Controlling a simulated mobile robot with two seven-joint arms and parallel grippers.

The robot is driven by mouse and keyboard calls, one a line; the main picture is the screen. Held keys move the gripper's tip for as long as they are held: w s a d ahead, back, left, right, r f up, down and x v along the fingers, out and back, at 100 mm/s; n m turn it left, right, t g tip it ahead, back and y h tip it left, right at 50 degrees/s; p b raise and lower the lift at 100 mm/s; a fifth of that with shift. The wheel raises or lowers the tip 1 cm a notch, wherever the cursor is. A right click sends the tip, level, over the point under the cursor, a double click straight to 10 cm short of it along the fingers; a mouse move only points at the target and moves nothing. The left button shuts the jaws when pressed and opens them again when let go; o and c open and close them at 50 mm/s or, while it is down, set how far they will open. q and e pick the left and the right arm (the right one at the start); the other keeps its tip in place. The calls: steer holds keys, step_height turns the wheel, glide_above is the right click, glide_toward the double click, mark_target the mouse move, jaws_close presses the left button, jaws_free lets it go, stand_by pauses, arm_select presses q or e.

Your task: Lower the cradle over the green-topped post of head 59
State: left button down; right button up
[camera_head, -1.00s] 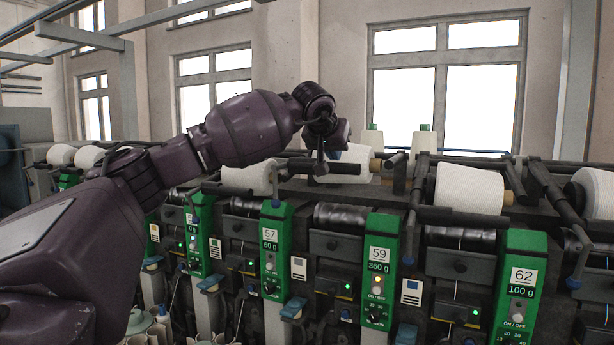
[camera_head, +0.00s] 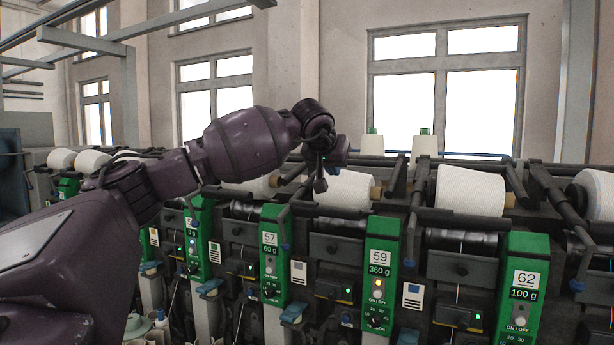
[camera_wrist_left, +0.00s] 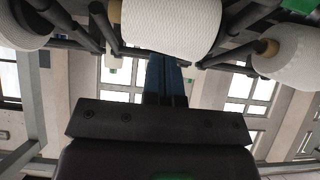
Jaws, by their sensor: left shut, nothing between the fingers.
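The green-topped post of head 59 (camera_head: 382,250) stands right of centre in the head view, its display reading 360 g. The cradle holds a white yarn cone (camera_head: 347,189) up and left of this post, above a dark shiny drum (camera_head: 340,222). The cradle's arms are partly hidden by my wrist. My left gripper (camera_head: 320,184) is shut and empty, pointing down at the left end of that cone. In the left wrist view, the closed fingers (camera_wrist_left: 165,78) point towards a white cone (camera_wrist_left: 170,25); whether they touch the cradle I cannot tell. My right gripper is out of view.
Post 57 (camera_head: 270,255) stands left and post 62 (camera_head: 521,285) right. Another white cone (camera_head: 470,190) sits right of head 59, with dark cradle arms sticking up around it. Two pale cones with green tops (camera_head: 424,143) stand behind the machine.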

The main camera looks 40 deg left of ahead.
arm_select(q)
steer(key=s+r+p, duration=0.3)
steer(key=r+p, duration=0.1)
steer(key=r, duration=0.2)
steer(key=shift+s+d+r, duration=0.2)
steer(key=shift+s+d, duration=0.1)
steer(key=shift+d, duration=0.15)
stand_by(0.4)
